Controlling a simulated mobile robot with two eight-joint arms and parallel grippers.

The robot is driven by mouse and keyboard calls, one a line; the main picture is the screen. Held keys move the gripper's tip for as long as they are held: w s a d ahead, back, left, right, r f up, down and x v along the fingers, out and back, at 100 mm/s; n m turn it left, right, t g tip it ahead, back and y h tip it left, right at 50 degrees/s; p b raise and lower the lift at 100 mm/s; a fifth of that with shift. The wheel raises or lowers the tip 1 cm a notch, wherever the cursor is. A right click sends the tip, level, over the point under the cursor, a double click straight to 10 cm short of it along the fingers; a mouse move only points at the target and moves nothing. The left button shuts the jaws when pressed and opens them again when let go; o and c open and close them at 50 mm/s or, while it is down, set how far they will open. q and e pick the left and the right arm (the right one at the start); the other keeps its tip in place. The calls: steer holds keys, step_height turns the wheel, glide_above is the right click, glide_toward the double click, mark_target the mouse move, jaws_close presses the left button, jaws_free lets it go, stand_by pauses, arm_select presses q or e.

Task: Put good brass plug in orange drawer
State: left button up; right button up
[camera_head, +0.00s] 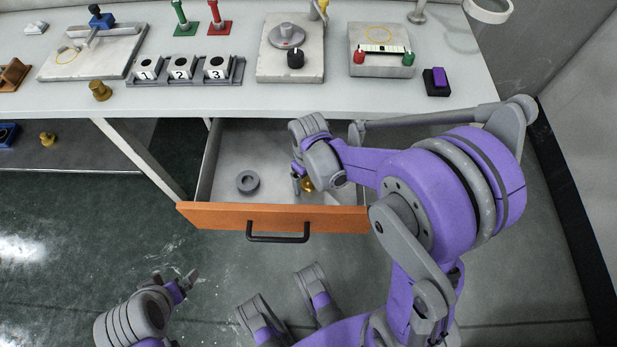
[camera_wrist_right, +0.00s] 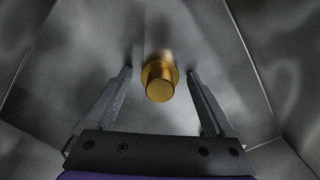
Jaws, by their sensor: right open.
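The orange drawer (camera_head: 225,214) is pulled out below the table, its grey inside showing. A brass plug (camera_head: 307,185) is inside it, partly hidden by my right gripper (camera_head: 314,178). In the right wrist view, the brass plug (camera_wrist_right: 160,82) stands between the spread fingers of my right gripper (camera_wrist_right: 160,78), with clear gaps on both sides. A second brass plug (camera_head: 99,90) is on the table's front left, and a third (camera_head: 47,139) is on the lower shelf at left. I cannot tell their condition. My left gripper (camera_head: 176,284) is low at left, fingers apart, empty.
A grey ring (camera_head: 248,182) lies in the drawer's left part. The black handle (camera_head: 278,232) is on the drawer front. A numbered block row (camera_head: 182,70), a dial plate (camera_head: 291,67) and a purple switch (camera_head: 438,80) stand on the table. The floor in front is clear.

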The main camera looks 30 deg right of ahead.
steer(key=shift+r, duration=0.25)
step_height(320, 180, up, 11)
steer(key=p, duration=0.3)
steer(key=shift+f, duration=0.2)
steer(key=s+a+r+t, duration=0.1)
steer(key=s, duration=0.2)
steer(key=s+a+r+m+t, duration=0.1)
steer(key=s, duration=0.3)
steer(key=s+a+r+m+t, duration=0.1)
steer(key=s+t, duration=0.1)
steer(key=s, duration=0.1)
steer(key=shift+s+a+r, duration=0.2)
steer(key=shift+s+r, duration=0.15)
steer(key=shift+s, duration=0.05)
steer(key=shift+s+a+f+m+t, duration=0.15)
steer(key=shift+s+m+t, duration=0.2)
steer(key=shift+s, duration=0.2)
